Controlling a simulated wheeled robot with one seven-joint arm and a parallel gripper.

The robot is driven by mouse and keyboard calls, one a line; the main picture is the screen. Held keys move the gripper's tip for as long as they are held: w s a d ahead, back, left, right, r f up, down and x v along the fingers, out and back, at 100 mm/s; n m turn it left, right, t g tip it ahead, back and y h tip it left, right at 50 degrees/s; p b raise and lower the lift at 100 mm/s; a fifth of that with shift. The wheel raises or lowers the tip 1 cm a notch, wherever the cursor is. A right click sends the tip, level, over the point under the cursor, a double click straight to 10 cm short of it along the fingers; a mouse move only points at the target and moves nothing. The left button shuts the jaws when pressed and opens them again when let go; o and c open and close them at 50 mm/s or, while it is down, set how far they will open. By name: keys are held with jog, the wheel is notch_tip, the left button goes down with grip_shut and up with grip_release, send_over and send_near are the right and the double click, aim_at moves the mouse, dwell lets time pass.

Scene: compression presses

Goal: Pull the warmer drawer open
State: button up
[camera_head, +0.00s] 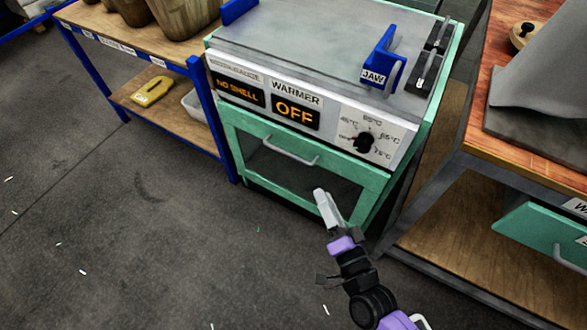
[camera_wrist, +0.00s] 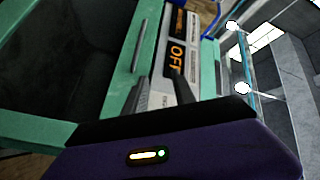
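The warmer (camera_head: 295,110) is a green cabinet with a white panel that reads WARMER OFF. Its green drawer front (camera_head: 350,192) has a dark window and appears closed. A pale bar handle (camera_head: 290,152) runs along its top edge. In the wrist view the handle (camera_wrist: 138,54) lies just beyond the fingers, with the OFF display (camera_wrist: 176,57) to its right. My gripper (camera_head: 322,194) is in front of the drawer, below and right of the handle. Its two fingers (camera_wrist: 161,90) stand apart with nothing seen between them. I see no clear contact with the handle.
A blue-framed shelf (camera_head: 200,75) stands to the left with a yellow object (camera_head: 152,91). A wooden-topped bench (camera_head: 540,150) with a green drawer (camera_head: 540,232) stands close on the right. A temperature knob (camera_head: 364,141) sits on the panel. The grey floor (camera_head: 150,240) in front is mostly clear.

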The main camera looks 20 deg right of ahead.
aim_at(290, 154)
jog(key=shift+w+a+f+m+t+h+b, duration=0.2)
jog(key=shift+w+f+m+b, duration=0.7)
jog(key=shift+w, duration=2.3)
jog(key=shift+w+a+f+m+h+b, duration=0.2)
jog(key=shift+w+f+m+b, duration=0.65)
jog(key=shift+w, duration=2.4)
jog(key=shift+w+a+f+m+t+h+b, duration=0.1)
jog(key=shift+w+f+m+h+b, duration=0.5)
jog(key=shift+w, duration=2.6)
jog(key=shift+m+y+b, duration=0.3)
jog(key=shift+m+b, duration=0.05)
jog(key=shift+b, duration=0.3)
grip_shut()
